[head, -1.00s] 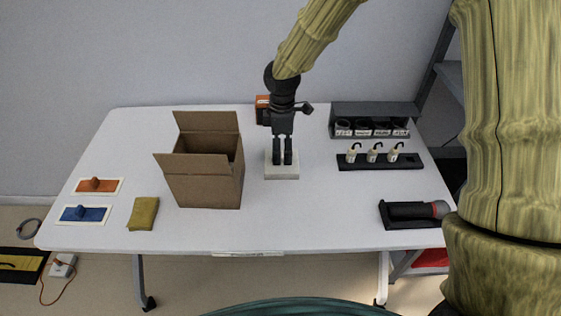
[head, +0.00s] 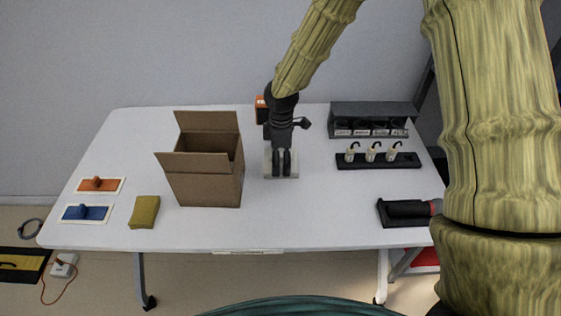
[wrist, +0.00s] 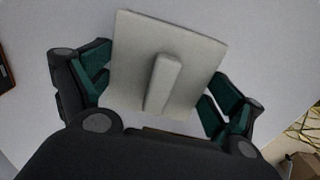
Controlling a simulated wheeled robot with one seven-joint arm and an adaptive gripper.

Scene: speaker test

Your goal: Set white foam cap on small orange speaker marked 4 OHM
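The white foam cap (head: 269,174) lies flat on the table, right of the cardboard box. In the wrist view the cap (wrist: 190,65) is a pale square plate with a raised bar on top. My gripper (head: 282,165) points down over it. In the wrist view my gripper (wrist: 160,88) is open, its green-padded fingers apart on either side of the bar, with nothing gripped. A small orange box-like object (head: 261,103), likely the speaker, stands behind my arm, partly hidden; no marking on it is readable.
An open cardboard box (head: 205,178) stands left of my gripper. To the right are a dark rack (head: 372,110), a black strip with three hooked white pieces (head: 373,161) and a black holder (head: 403,221). Orange (head: 100,185) and blue (head: 86,213) handled pads and a yellow-green cloth (head: 144,212) lie left.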

